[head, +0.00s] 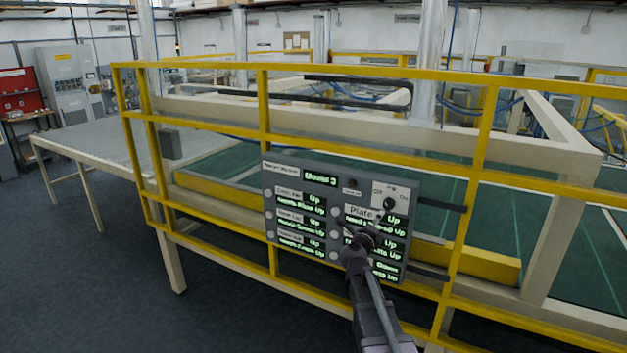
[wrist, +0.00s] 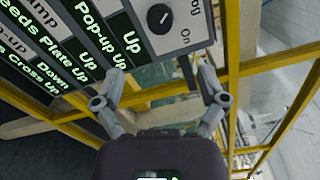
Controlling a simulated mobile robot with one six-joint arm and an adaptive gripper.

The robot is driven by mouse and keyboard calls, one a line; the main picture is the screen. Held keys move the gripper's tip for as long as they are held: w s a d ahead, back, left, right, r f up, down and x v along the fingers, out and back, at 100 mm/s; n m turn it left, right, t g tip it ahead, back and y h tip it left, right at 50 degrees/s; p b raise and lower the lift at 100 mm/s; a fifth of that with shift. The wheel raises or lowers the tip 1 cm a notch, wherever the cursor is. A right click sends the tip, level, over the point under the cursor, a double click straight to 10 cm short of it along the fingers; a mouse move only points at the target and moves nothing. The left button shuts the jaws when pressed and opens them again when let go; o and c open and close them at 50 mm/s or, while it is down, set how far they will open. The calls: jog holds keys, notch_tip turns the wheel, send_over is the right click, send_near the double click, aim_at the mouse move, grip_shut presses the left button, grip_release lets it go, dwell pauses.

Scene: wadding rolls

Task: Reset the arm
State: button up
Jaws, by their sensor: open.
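My gripper (wrist: 155,85) is open and empty in the wrist view, its two fingers spread apart. In the head view my arm reaches up from the bottom, and my gripper (head: 372,228) is in front of the grey control panel (head: 340,187). The panel also shows in the wrist view (wrist: 150,50), tilted, with green lit labels. The gripper hides part of the panel's lower right labels. Whether a finger touches the panel is unclear.
The panel hangs on a yellow railing (head: 264,110) that runs across the view. Behind it is a large machine with a green bed (head: 400,185). A grey table (head: 95,145) stands at left. Open dark floor (head: 110,270) lies at lower left.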

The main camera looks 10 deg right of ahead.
jog(key=s+a+f+n+y+b, duration=0.1)
jog(key=s+a+f+n+y, duration=0.15)
jog(key=a+n+y, duration=0.35)
jog(key=s+a+f+n+g+y+b, duration=0.1)
jog(key=a+f+n+y, duration=0.3)
jog(key=a+n, duration=0.3)
jog(key=s+a+f+n+y+b, duration=0.1)
jog(key=s+a+f+n+y, duration=0.15)
jog(key=a+n+y, duration=0.4)
jog(key=s+f+n+g+h+b, duration=0.2)
jog(key=s+f+n+g, duration=0.5)
jog(key=s+f, duration=0.25)
jog(key=s+d+f+n+g+h, duration=0.1)
jog(key=s+d+f+g+h, duration=0.1)
jog(key=s, duration=0.4)
jog(key=s+d+f+n+g+h+b, duration=0.1)
jog(key=s+d+f+g+h, duration=0.1)
jog(key=s+d+f+g, duration=0.2)
jog(key=shift+s+d+f+g, duration=0.15)
jog(key=shift+s+d+g, duration=0.15)
jog(key=shift+s, duration=1.1)
